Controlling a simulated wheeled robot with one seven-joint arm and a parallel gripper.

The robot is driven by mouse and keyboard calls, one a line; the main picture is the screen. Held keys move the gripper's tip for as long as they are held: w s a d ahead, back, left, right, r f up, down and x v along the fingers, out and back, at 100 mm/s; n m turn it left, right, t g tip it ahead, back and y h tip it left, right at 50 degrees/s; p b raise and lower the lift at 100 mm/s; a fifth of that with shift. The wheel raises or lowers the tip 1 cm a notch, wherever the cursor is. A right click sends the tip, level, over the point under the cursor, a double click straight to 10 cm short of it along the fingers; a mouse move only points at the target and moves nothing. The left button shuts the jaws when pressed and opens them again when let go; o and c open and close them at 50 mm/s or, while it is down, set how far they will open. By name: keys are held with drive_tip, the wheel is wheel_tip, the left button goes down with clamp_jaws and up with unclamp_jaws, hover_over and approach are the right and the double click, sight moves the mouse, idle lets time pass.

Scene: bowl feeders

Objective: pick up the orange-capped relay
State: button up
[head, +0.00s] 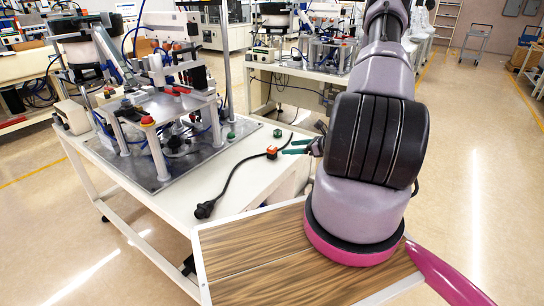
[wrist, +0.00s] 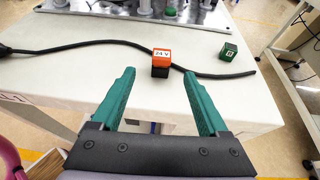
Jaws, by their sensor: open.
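The orange-capped relay (wrist: 161,62) stands on the white table, a small block with an orange upper part, a dark base and a white label on top. It also shows in the head view (head: 272,153), just left of my fingertips. My gripper (wrist: 158,78) has two green fingers, spread apart with nothing between them. In the wrist view the relay is just beyond the fingertips, roughly centred between them. In the head view the gripper (head: 289,147) is partly hidden behind my arm. I cannot tell the exact gap between fingertips and relay.
A black cable (wrist: 90,44) runs across the white table (wrist: 60,75) and passes right by the relay. A green block (wrist: 229,51) stands to the relay's right. A bowl-feeder machine (head: 165,130) fills the table's left part. A wood-grained surface (head: 260,250) lies nearer me.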

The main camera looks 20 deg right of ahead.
sight(275, 149)
drive_tip(key=x, duration=1)
drive_tip(key=shift+w+f, duration=0.2)
drive_tip(key=shift+w, duration=0.1)
clamp_jaws()
